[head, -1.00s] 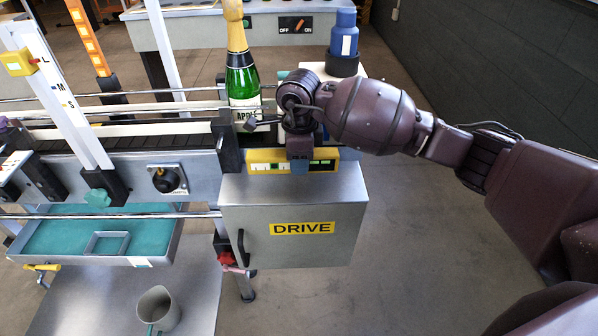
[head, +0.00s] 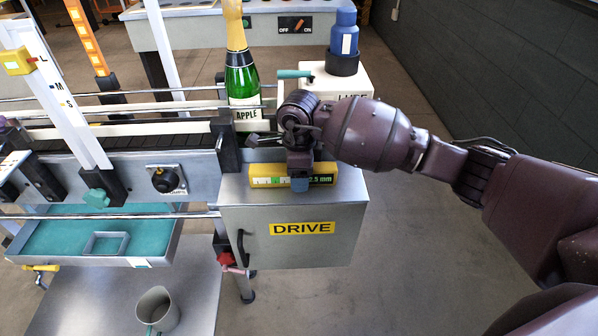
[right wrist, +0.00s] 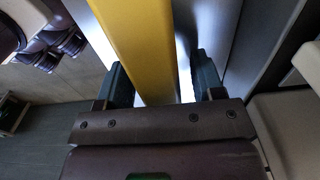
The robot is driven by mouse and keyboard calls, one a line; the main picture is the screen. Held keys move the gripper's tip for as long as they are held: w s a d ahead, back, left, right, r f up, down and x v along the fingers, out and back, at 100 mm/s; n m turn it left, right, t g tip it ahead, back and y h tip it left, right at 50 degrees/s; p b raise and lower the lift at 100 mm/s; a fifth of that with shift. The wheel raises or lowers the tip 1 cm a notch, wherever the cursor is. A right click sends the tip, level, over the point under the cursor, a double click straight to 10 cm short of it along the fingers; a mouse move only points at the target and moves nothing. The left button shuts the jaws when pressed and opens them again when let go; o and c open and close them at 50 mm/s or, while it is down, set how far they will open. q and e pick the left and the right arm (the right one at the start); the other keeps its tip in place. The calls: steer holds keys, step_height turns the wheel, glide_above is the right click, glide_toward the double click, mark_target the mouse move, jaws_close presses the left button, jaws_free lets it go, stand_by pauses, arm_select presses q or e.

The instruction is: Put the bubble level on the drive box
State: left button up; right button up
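The drive box is a grey metal box with a yellow DRIVE label. My right gripper (head: 300,180) comes down over the level's middle and hides part of it. In the right wrist view, the yellow level (right wrist: 148,50) runs between the two dark fingers. The right finger has a bright gap to it, so the gripper looks open around the level. My left gripper does not show.
A white box (head: 345,85) with a blue bottle (head: 344,32) in a dark holder is behind right. A teal tray (head: 60,238) is at left, and a grey jug (head: 157,310) stands below.

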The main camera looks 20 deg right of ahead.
step_height(320, 180, up, 12)
steer(key=shift+r+p, duration=0.15)
steer(key=shift+p, duration=0.15)
stand_by(0.4)
stand_by(0.4)
